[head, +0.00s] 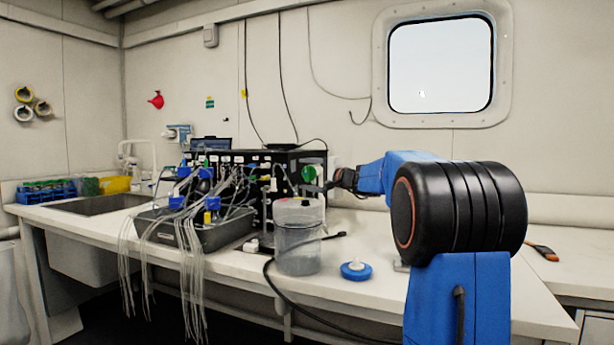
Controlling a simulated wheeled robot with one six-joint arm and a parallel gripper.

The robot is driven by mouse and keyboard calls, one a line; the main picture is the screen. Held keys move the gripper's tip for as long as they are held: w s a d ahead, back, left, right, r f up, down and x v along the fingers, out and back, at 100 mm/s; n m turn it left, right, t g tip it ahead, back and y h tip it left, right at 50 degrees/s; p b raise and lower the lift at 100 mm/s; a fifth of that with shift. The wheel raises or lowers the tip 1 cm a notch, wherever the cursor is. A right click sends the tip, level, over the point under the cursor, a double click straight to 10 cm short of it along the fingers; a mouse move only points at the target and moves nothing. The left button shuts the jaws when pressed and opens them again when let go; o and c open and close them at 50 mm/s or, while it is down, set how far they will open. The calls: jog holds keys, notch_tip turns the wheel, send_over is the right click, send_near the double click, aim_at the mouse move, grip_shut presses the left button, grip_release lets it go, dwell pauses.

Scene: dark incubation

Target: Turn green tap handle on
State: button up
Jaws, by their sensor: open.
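A round green part (308,173), which looks like the green tap handle, is at the right end of the black equipment box (285,165) on the bench. It is small in the picture, and I cannot tell how far it is turned. My gripper (322,187) is at the end of my blue arm, just right of and slightly below the green part. The gripper is open, and its fingers are small and dark. I cannot tell whether they touch the green part.
A clear container (298,243) stands in front of the box, with a blue-rimmed disc (356,271) to its right. A grey tray (222,232) holds many tubes and cables that hang over the bench (345,292) edge. A sink (100,204) lies left. A black cable crosses the bench front.

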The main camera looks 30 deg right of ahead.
jog(key=c, duration=1)
jog(key=shift+c, duration=0.2)
jog(key=shift+g, duration=0.3)
jog(key=shift+w+n+g+h, duration=0.1)
jog(key=shift+n+g+h, duration=0.2)
jog(key=shift+n+g, duration=0.55)
jog(key=g+h, duration=0.1)
jog(key=g, duration=0.3)
jog(key=shift+n+h, duration=0.25)
jog(key=shift+h, duration=0.15)
jog(key=n+g+h, duration=0.1)
jog(key=g+h, duration=0.1)
jog(key=g, duration=0.1)
jog(key=shift+f+n+g+h, duration=0.1)
jog(key=shift+n+g+h, duration=0.2)
jog(key=shift+g+h, duration=0.65)
jog(key=shift+g+y, duration=0.25)
jog(key=shift+g, duration=0.05)
